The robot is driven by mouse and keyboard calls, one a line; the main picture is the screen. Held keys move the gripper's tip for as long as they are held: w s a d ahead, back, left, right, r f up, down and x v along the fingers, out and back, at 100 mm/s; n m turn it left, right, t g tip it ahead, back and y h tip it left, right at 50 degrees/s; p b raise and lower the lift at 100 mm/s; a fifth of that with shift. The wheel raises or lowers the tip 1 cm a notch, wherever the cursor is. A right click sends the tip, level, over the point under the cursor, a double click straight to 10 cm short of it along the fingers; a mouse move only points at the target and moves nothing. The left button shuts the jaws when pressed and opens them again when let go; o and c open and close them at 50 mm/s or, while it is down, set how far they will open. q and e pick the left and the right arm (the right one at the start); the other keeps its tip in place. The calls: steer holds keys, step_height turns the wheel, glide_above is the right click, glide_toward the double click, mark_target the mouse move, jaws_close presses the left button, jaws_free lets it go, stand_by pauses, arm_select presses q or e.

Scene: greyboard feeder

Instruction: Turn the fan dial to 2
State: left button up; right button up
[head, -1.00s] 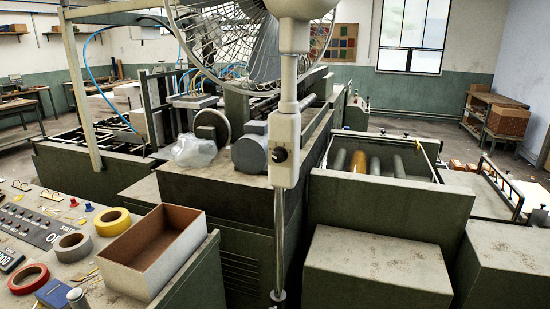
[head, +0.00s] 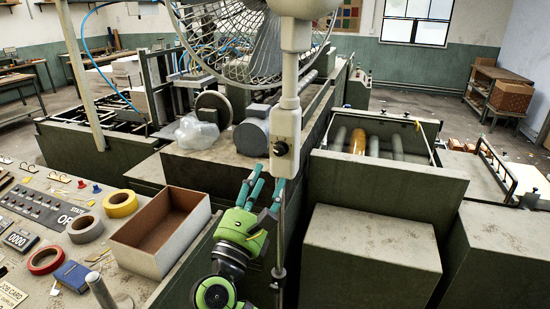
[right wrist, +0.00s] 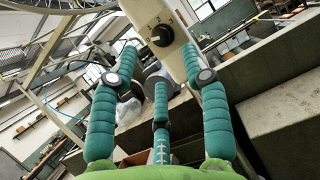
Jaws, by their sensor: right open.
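The fan (head: 250,40) has a wire cage and stands on a pale post. Its cream control box (head: 285,145) carries a small black dial (head: 281,148). My right gripper (head: 262,186) is green with teal fingers, open and empty, just below and left of the control box, apart from the dial. In the right wrist view its fingers (right wrist: 160,75) spread below the dial. My left gripper is not in view.
A slim metal pole (head: 280,230) runs down beside my right gripper. An open cardboard box (head: 150,255), tape rolls (head: 120,204) and a control panel (head: 40,210) are at left. Machine housings (head: 370,260) stand at right.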

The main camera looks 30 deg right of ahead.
mark_target(278, 153)
steer(key=p+x, duration=0.3)
steer(key=x, duration=0.2)
steer(key=shift+w+d+r, duration=0.1)
steer(key=shift+w+r, duration=0.05)
steer(key=shift+r, duration=0.05)
steer(key=shift+w+d+r+p, duration=0.1)
steer(key=shift+w+d+p, duration=0.25)
steer(key=shift+d, duration=0.2)
jaws_close()
